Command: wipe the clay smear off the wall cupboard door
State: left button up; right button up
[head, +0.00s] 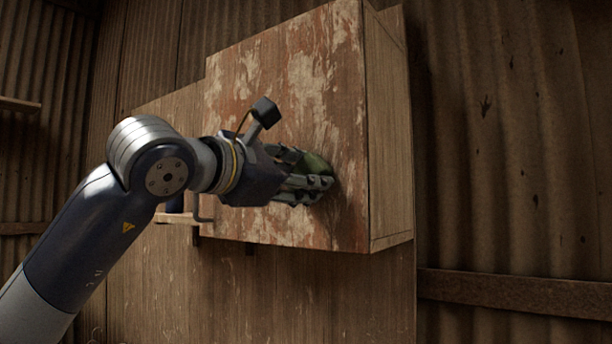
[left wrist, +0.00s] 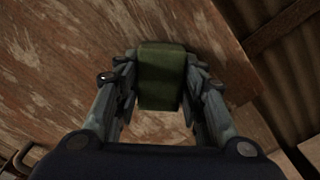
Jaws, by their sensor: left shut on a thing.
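The wall cupboard door (head: 235,95) is wooden, with worn reddish paint and pale bare patches. My left gripper (head: 318,180) is shut on a green sponge-like block (head: 313,163) at the lower right of the door. In the left wrist view the block (left wrist: 161,75) sits between the two fingers, its far end at the door face (left wrist: 130,22); it seems to touch the door. I cannot tell a clay smear from the worn paint; a darker patch (head: 345,172) shows right of the block. My right gripper is not in view.
The cupboard's plain side (head: 390,140) is to the right of the door. A wooden panel (head: 270,300) lies below it. Corrugated metal wall (head: 510,130) with a wooden rail (head: 510,293) stands at the right. A small shelf (head: 18,104) is at the far left.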

pick_arm(q)
jog(key=w+a+p, duration=0.2)
jog(key=w+a, duration=0.4)
jog(key=a, duration=0.3)
jog(key=shift+w+a+p, duration=0.2)
jog(key=shift+p, duration=0.15)
dwell(0.4)
jog(key=shift+f, duration=0.1)
jog(key=shift+b+v, duration=1.35)
jog(key=shift+v, duration=1.6)
